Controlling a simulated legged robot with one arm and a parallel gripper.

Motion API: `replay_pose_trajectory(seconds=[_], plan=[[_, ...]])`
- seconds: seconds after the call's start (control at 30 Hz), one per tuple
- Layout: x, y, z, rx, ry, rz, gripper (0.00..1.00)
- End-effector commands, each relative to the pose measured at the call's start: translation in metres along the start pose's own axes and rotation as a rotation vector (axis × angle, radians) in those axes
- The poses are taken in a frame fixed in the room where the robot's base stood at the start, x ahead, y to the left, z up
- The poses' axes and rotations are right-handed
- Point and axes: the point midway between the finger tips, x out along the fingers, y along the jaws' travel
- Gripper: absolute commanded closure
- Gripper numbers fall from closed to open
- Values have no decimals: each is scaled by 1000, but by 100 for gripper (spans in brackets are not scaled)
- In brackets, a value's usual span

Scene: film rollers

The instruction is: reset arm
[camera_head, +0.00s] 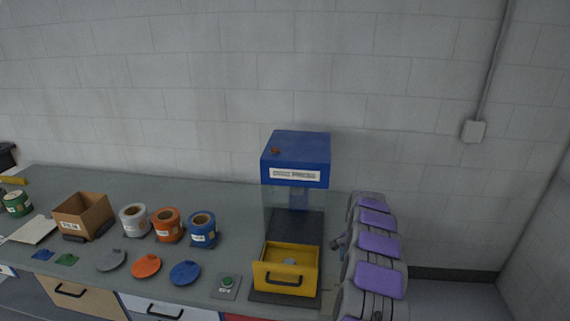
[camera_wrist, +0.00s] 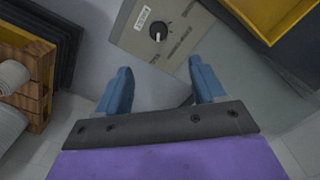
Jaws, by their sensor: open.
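My gripper (camera_wrist: 161,88) shows in the wrist view with its two blue-grey fingers spread apart and nothing between them. Past the fingers is a grey panel (camera_wrist: 190,45) with a black knob and a small label. In the head view my arm with purple covers stands at the right end of the bench, beside the blue press (camera_head: 296,155). The fingertips cannot be made out clearly in the head view. A yellow drawer (camera_head: 285,276) sits at the press's base, with a small pale item inside.
On the bench (camera_head: 230,190) stand white (camera_head: 134,220), orange (camera_head: 168,225) and blue (camera_head: 202,230) rolls and a cardboard box (camera_head: 84,215). A wooden crate (camera_wrist: 38,75) shows in the wrist view.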

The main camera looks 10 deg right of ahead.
Motion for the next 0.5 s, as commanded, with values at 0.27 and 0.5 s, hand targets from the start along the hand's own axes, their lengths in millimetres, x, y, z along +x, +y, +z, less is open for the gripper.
replay_pose_trajectory(seconds=[0.27,0.5], plan=[[-53,-7,62,-168,-62,-42,31],[-106,7,130,-361,-108,-65,31]])
